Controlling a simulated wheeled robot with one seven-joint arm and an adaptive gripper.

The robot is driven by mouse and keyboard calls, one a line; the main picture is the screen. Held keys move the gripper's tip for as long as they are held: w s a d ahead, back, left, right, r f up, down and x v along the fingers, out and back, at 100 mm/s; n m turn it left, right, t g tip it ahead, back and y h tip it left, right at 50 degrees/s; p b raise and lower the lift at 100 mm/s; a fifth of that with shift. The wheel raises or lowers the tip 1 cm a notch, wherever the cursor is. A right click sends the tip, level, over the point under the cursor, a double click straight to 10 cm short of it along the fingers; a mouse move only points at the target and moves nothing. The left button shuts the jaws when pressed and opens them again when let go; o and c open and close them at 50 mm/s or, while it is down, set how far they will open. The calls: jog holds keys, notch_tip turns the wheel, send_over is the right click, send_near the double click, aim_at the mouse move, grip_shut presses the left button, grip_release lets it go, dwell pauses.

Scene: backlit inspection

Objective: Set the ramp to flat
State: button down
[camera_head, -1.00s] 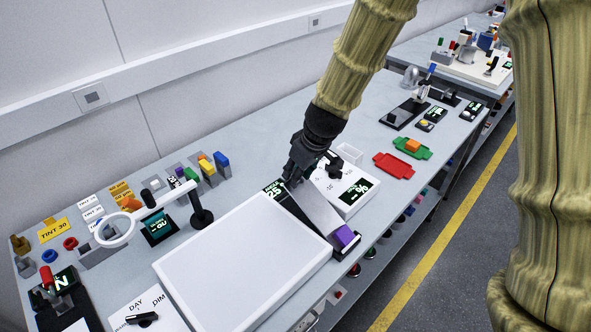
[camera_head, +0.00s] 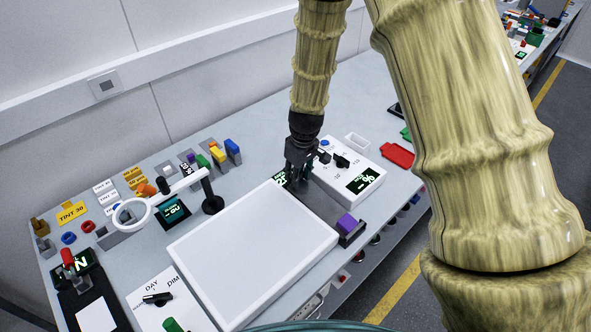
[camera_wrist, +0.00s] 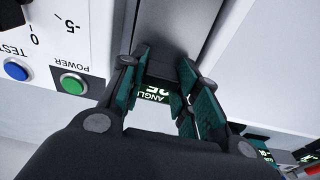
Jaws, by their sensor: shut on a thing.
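The ramp (camera_head: 322,203) is a narrow grey plate between the large white light panel and a white control box. A purple block (camera_head: 347,224) sits at its near end. My gripper (camera_head: 299,174) is at the ramp's far end. In the wrist view the gripper's fingers (camera_wrist: 165,68) are on either side of the grey ramp plate (camera_wrist: 180,25), closed on it. The plate looks low, but its exact tilt is hard to tell. A display labelled ANGLE (camera_wrist: 153,90) shows between the fingers, its digits partly covered; it also shows beside my gripper in the head view (camera_head: 280,176).
The light panel (camera_head: 250,255) lies left of the ramp. The control box (camera_head: 352,165) with a dial and display stands close on the right. A ring magnifier (camera_head: 132,215) stands at left, with several coloured blocks behind. A red tray (camera_head: 398,154) lies at right.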

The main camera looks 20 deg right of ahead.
jog(key=shift+w+a+f+b, duration=0.1)
jog(key=shift+w+f+b, duration=0.2)
jog(key=shift+f, duration=0.45)
jog(key=shift+w+a+f+b, duration=0.15)
jog(key=shift+f+b, duration=0.15)
jog(key=shift+f, duration=0.55)
